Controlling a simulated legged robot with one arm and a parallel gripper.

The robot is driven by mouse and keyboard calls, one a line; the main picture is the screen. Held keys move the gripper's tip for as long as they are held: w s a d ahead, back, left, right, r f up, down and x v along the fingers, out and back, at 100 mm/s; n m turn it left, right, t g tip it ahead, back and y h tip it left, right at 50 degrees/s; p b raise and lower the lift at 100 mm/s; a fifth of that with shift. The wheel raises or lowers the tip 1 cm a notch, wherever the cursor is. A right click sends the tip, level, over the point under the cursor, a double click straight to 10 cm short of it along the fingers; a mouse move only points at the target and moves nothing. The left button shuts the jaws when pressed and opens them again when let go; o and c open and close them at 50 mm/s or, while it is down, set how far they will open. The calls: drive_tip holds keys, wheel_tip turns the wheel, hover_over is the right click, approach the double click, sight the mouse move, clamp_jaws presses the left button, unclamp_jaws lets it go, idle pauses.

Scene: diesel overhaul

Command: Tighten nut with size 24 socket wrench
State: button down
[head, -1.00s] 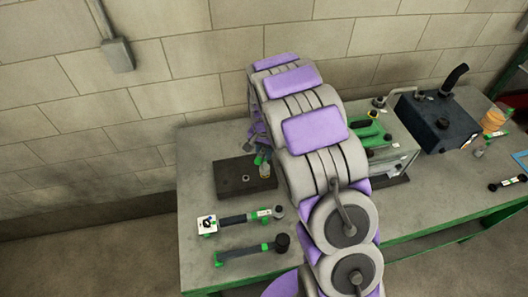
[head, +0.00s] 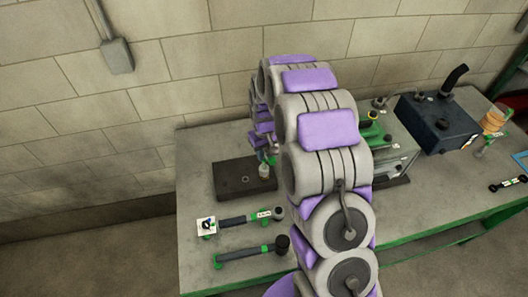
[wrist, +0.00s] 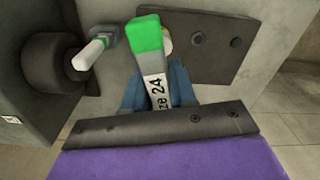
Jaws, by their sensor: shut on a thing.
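My gripper (wrist: 158,88) is shut on the size 24 socket wrench (wrist: 158,90), which has a green end and a white "Size 24" label in the wrist view. The wrench's socket end is hidden there. In the head view my arm covers most of the gripper, and a small green and pale part (head: 264,169) shows over the right side of a dark plate (head: 232,185). A small round nut or bolt head (head: 245,179) sits on this plate. A dark plate with bolt heads (wrist: 215,60) also shows in the wrist view. I cannot tell whether the socket touches a nut.
Two other wrenches (head: 240,219) (head: 245,255) lie on the bench's front left. A dark blue box (head: 438,122) and an orange item (head: 492,120) stand at the right.

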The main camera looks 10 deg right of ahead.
drive_tip(key=n, duration=0.6)
drive_tip(key=n+p, duration=0.1)
drive_tip(key=n, duration=0.5)
drive_tip(key=shift+w+d+p, duration=0.1)
drive_tip(key=shift+d+p, duration=0.05)
drive_tip(key=shift+p, duration=0.15)
drive_tip(key=n, duration=0.4)
drive_tip(key=shift+p, duration=0.3)
drive_tip(key=n, duration=0.5)
drive_tip(key=shift+p, duration=0.3)
drive_tip(key=shift+d+f, duration=0.1)
